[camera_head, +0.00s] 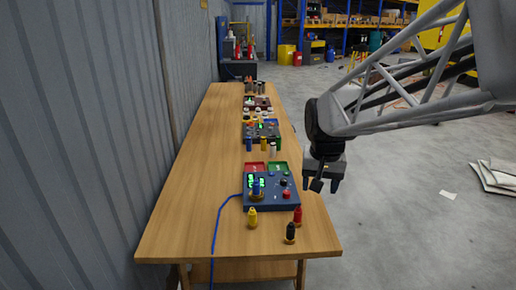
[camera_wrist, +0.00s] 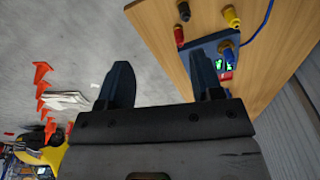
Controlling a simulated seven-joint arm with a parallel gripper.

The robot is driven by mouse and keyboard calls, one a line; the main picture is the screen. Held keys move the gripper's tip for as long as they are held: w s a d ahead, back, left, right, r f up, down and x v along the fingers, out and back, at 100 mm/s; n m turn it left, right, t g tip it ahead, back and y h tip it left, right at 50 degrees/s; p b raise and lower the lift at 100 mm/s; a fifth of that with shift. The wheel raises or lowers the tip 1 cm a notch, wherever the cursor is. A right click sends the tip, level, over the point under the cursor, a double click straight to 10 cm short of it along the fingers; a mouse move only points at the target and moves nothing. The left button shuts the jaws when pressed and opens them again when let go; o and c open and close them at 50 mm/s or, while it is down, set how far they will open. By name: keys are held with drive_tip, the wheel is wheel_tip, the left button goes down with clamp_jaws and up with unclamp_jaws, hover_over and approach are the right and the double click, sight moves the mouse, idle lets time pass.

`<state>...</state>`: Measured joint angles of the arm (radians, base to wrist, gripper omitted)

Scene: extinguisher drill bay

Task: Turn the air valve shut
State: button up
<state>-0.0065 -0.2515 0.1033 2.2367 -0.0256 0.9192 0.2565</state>
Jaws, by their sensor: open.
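A blue control box (camera_head: 262,201) stands near the front of the wooden table in the head view, with green-lit displays, a red knob (camera_head: 285,194) and a dark knob (camera_head: 284,182). A blue fitting on a brass base (camera_head: 257,188) stands on its left part, near the blue hose (camera_head: 217,221). I cannot tell which of these parts is the air valve. My gripper (camera_head: 325,185) is open and empty, right of the box and apart from it. In the wrist view my gripper's fingers (camera_wrist: 161,65) are spread over floor and table edge; the box (camera_wrist: 208,43) is partly hidden behind one finger.
Yellow (camera_head: 252,217), black (camera_head: 290,233) and red (camera_head: 297,215) fittings stand on the table before the box. Red (camera_head: 255,168) and green (camera_head: 278,168) trays lie behind it. More boxes (camera_head: 264,132) follow farther back. A corrugated wall (camera_head: 80,130) runs along the left.

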drive_tip(key=w+f+m+g, duration=0.1)
drive_tip(key=w+f, duration=0.3)
drive_tip(key=w, duration=0.5)
drive_tip(key=w+f+m, duration=0.1)
drive_tip(key=w+f, duration=0.2)
drive_tip(key=w, duration=0.7)
drive_tip(key=m+g, duration=0.1)
drive_tip(key=m, duration=0.1)
hover_over(287, 192)
drive_tip(key=f, duration=1.2)
drive_tip(key=shift+a+f, duration=0.2)
drive_tip(key=shift+w+f, duration=0.2)
drive_tip(key=shift+f, duration=0.1)
drive_tip(key=shift+f, duration=0.1)
drive_tip(key=shift+s+d+f, duration=0.1)
drive_tip(key=shift+f, duration=1.8)
drive_tip(key=shift+s+d+f, duration=0.1)
drive_tip(key=shift+f, duration=1.8)
drive_tip(key=c, duration=0.9)
